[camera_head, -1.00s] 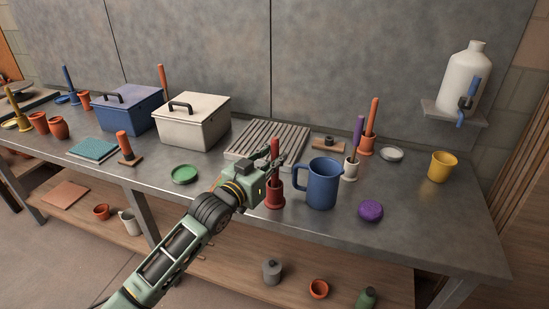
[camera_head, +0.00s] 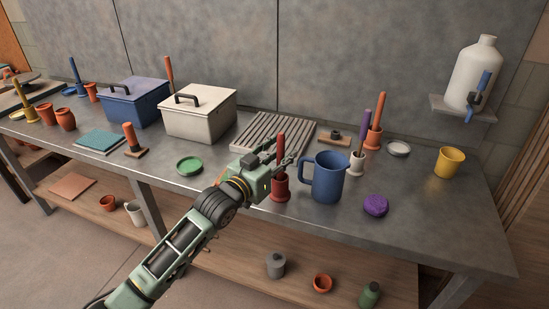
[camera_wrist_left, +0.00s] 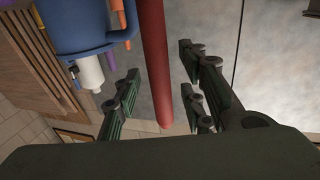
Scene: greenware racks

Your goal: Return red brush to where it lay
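The red brush (camera_head: 281,149) stands upright in a red holder (camera_head: 280,190) on the grey bench, left of the blue mug (camera_head: 327,178). My left gripper (camera_head: 279,160) is at its handle, above the holder. In the left wrist view, the red handle (camera_wrist_left: 153,60) passes between the spread fingers (camera_wrist_left: 160,95), with gaps on both sides. The gripper is open and does not grip the handle. The brush's lower end is hidden in the holder. My right gripper is not in view.
The slatted rack (camera_head: 273,133) lies behind the gripper. A purple sponge (camera_head: 376,205), a white holder (camera_head: 357,161) with a purple brush and a yellow cup (camera_head: 449,161) stand to the right. A green dish (camera_head: 190,166) lies left. Bench space in front of the yellow cup is clear.

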